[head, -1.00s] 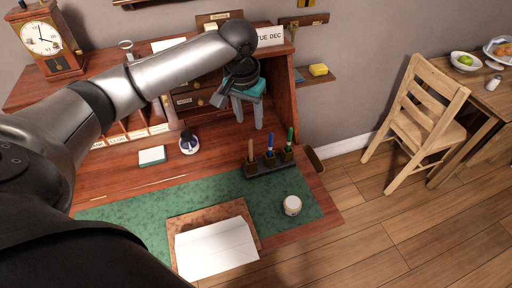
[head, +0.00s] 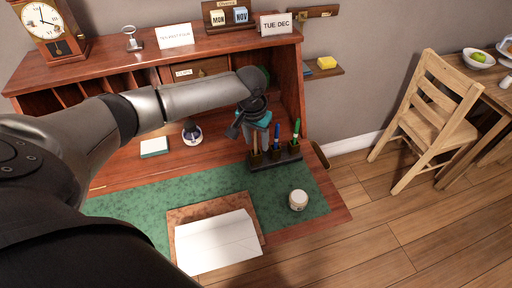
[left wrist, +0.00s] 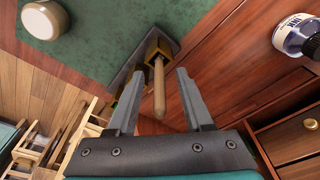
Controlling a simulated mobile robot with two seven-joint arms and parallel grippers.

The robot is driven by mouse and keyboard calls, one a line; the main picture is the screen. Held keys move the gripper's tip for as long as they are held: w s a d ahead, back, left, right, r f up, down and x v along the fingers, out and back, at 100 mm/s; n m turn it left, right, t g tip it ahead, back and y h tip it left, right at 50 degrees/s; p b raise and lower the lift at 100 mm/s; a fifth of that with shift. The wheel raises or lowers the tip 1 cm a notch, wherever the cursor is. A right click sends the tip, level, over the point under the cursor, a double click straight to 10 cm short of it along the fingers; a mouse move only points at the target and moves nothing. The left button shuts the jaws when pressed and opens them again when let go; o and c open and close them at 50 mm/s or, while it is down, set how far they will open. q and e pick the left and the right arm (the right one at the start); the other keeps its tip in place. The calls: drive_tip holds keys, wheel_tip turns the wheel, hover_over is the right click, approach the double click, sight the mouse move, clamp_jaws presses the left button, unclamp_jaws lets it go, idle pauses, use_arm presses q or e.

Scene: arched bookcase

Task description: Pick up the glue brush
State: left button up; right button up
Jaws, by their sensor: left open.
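The glue brush, seen as a plain wooden handle (left wrist: 159,88), stands upright in the first slot of a dark pen holder (head: 275,160). In the left wrist view the handle lies between the two grey fingers of my left gripper (left wrist: 160,72), with a gap on each side. In the head view the left gripper (head: 258,138) is above the holder's left slot, open, and partly covers the handle. The brush's lower end is hidden in its slot. My right gripper is not in view.
A blue pen (head: 277,138) and a green pen (head: 296,130) stand beside the brush. A white-lidded jar (head: 298,200) and papers (head: 215,243) lie on the green mat (head: 130,206). An ink bottle (head: 192,134) stands further left. The desk's hutch rises behind.

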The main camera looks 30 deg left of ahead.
use_arm(q)
clamp_jaws()
idle(0.4)
